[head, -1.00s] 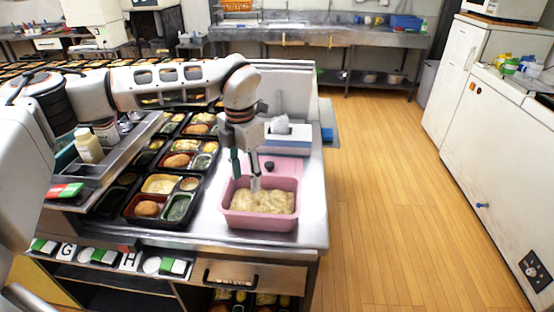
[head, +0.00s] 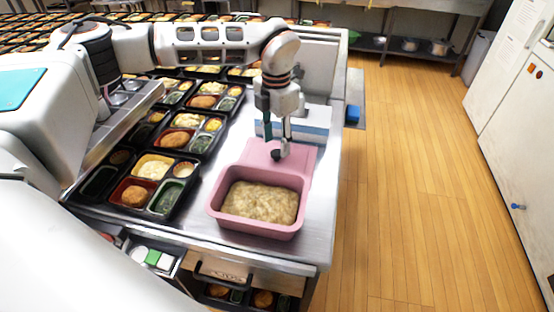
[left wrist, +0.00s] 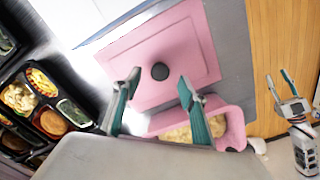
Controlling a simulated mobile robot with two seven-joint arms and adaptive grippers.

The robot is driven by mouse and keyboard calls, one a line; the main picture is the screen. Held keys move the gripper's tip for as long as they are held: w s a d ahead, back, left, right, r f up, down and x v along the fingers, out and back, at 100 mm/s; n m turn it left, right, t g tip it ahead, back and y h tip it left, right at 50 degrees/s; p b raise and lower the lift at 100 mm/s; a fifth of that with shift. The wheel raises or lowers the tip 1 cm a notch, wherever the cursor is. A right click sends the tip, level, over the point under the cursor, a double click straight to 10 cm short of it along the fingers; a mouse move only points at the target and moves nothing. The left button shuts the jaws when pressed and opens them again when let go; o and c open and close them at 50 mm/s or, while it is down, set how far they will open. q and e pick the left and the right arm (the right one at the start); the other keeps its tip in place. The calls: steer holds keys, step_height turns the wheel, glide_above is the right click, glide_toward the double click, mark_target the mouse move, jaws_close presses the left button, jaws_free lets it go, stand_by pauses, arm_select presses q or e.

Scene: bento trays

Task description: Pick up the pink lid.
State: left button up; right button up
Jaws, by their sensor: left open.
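The pink lid (head: 303,157) lies flat on the steel counter behind the pink tub (head: 214,205), close to its far rim. It has a dark round knob, and in the left wrist view the lid (left wrist: 195,48) shows almost whole. My left gripper (head: 278,142) points down over the lid, its fingers at the knob in the head view. In the left wrist view its fingers (left wrist: 156,84) are spread, with the knob (left wrist: 160,71) in line between them and nothing held. My right gripper (left wrist: 277,76) shows only in the left wrist view, fingers apart and empty, at the right.
The tub holds a pale, mashed-looking food (head: 258,203). Black bento trays (head: 166,213) with food stand left of the tub. A blue and white box (head: 310,133) stands behind the lid. Open wooden floor (head: 400,200) lies right of the counter.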

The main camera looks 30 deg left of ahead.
mark_target(277, 151)
arm_select(q)
step_height(277, 151, down, 5)
steer(key=shift+w+r, duration=0.15)
arm_select(e)
steer(key=shift+w+r, duration=0.25)
steer(key=shift+w, duration=0.05)
arm_select(q)
steer(key=shift+c, duration=0.4)
jaws_close()
steer(key=shift+r, duration=0.1)
